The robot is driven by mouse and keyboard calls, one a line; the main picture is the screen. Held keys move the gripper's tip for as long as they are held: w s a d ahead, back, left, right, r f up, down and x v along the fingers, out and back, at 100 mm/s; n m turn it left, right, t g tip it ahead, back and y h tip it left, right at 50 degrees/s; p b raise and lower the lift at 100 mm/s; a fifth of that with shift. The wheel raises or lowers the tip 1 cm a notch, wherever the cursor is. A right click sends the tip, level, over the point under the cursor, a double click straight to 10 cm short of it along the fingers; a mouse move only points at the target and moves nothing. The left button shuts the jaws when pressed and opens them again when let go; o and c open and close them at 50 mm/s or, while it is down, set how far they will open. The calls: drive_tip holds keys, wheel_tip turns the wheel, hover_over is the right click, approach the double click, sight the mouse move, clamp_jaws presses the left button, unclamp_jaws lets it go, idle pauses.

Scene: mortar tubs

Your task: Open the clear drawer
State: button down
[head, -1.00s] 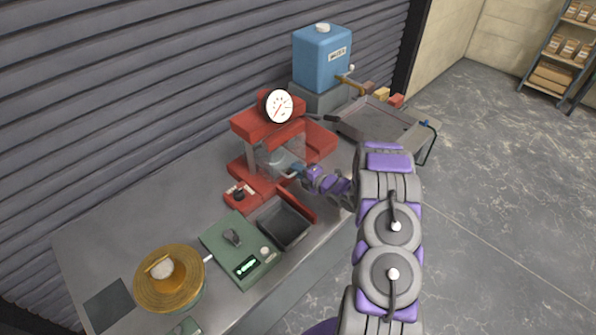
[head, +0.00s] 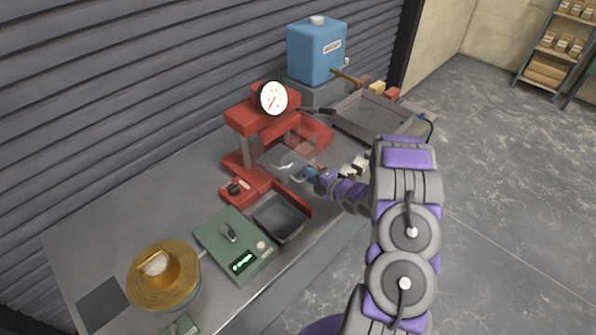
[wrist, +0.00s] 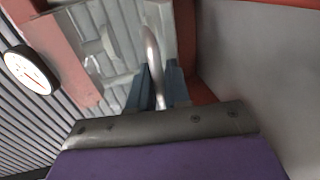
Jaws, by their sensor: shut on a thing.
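The clear drawer (head: 283,163) is a see-through panel at the red press-like machine (head: 262,120) on the bench. It stands out from the machine's frame on the side toward my arm. My gripper (head: 309,174) is at the drawer's front, low beside the machine. In the wrist view, my gripper's blue fingers (wrist: 157,90) are shut on a curved metal handle (wrist: 152,58). Behind the handle is the clear drawer's face (wrist: 112,62), with the ribbed wall showing through it. The drawer's inside is hard to make out.
A dark tray (head: 281,217) and a green scale (head: 236,244) sit just in front of the machine. A brass pan (head: 163,272) stands at the left. A blue water tank (head: 316,52) and a grey tray (head: 372,117) are behind. Open floor lies to the right.

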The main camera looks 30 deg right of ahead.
drive_tip(key=s, duration=0.2)
drive_tip(key=s+d+b, duration=0.1)
drive_tip(key=s, duration=0.1)
drive_tip(key=s+d+b, duration=0.1)
drive_tip(key=s, duration=0.1)
drive_tip(key=shift+s+d+f, duration=0.15)
drive_tip(key=c, duration=1.3)
unclamp_jaws()
drive_tip(key=shift+s+d, duration=0.15)
drive_tip(key=p+v, duration=0.1)
drive_tip(key=v, duration=1.5)
drive_tip(key=shift+s+d, duration=0.15)
drive_tip(key=shift+s, duration=0.2)
